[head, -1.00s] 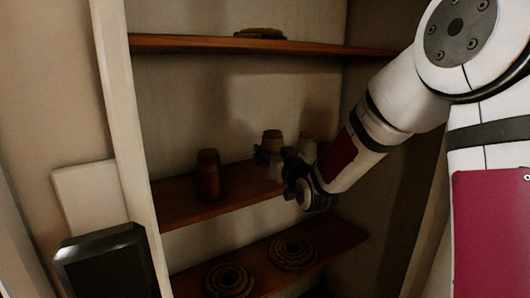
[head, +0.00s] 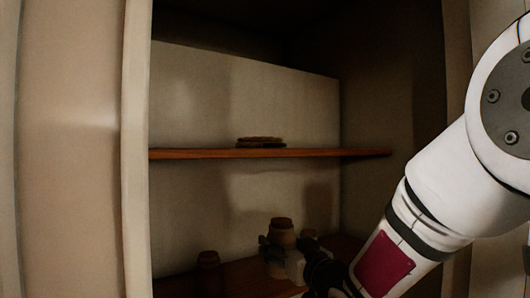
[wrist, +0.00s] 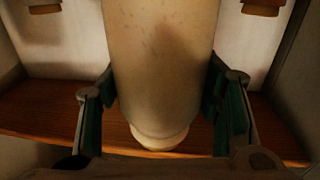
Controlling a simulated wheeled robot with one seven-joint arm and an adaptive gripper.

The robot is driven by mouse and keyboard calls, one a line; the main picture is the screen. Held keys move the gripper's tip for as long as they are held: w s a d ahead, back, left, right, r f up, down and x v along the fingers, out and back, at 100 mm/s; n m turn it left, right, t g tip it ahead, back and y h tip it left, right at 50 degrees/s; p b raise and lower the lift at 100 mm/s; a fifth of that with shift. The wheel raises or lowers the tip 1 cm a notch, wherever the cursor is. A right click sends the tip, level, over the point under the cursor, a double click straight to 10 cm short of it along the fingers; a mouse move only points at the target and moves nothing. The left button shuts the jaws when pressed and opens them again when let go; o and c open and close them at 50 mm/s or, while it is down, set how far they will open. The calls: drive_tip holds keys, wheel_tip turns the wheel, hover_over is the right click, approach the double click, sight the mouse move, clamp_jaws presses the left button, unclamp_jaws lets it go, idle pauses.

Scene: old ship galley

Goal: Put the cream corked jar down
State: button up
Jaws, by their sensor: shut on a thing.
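The cream corked jar (head: 282,239) is held by my gripper (head: 281,257) over the middle shelf in the head view. In the wrist view the jar (wrist: 163,65) fills the centre, between the two green-padded fingers of my gripper (wrist: 163,108). Its narrow rounded end shows low in that view, in front of the shelf board. I cannot tell whether the jar touches the shelf. My gripper hides part of the jar in the head view.
An upper shelf (head: 200,154) holds a flat coiled thing (head: 261,142). The cupboard's left post (head: 135,150) stands near.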

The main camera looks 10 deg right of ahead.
drive_tip(key=s+a+r+n+g+y+p, duration=0.15)
drive_tip(key=a+r+p, duration=0.35)
drive_tip(key=r, duration=0.7)
drive_tip(key=s+a+r+n+y+p, duration=0.1)
drive_tip(key=s+a+r+y+p, duration=0.25)
drive_tip(key=r, duration=0.75)
drive_tip(key=s+a+r+n+g+y+p, duration=0.15)
drive_tip(key=a+r+p, duration=0.4)
drive_tip(key=r, duration=0.65)
drive_tip(key=shift+h, duration=0.25)
drive_tip(key=shift+w+a+f+p, duration=0.35)
drive_tip(key=shift+w+f, duration=0.5)
drive_tip(key=shift+w, duration=1.7)
drive_tip(key=shift+w+a+f+p, duration=0.15)
drive_tip(key=shift+w+a+f, duration=0.55)
drive_tip(key=shift+w, duration=1.85)
drive_tip(key=shift+w+a+f+p, duration=0.25)
drive_tip(key=shift+w+f, duration=0.75)
drive_tip(key=shift+w, duration=1.55)
drive_tip(key=shift+f, duration=0.1)
drive_tip(key=o, duration=1.7)
drive_tip(key=shift+f, duration=0.15)
drive_tip(key=shift+s+d+r, duration=0.15)
drive_tip(key=shift+r, duration=0.05)
drive_tip(key=v, duration=1.1)
drive_tip(key=shift+s+d+f, duration=0.15)
drive_tip(key=shift+s+f, duration=0.1)
drive_tip(key=shift+s, duration=0.15)
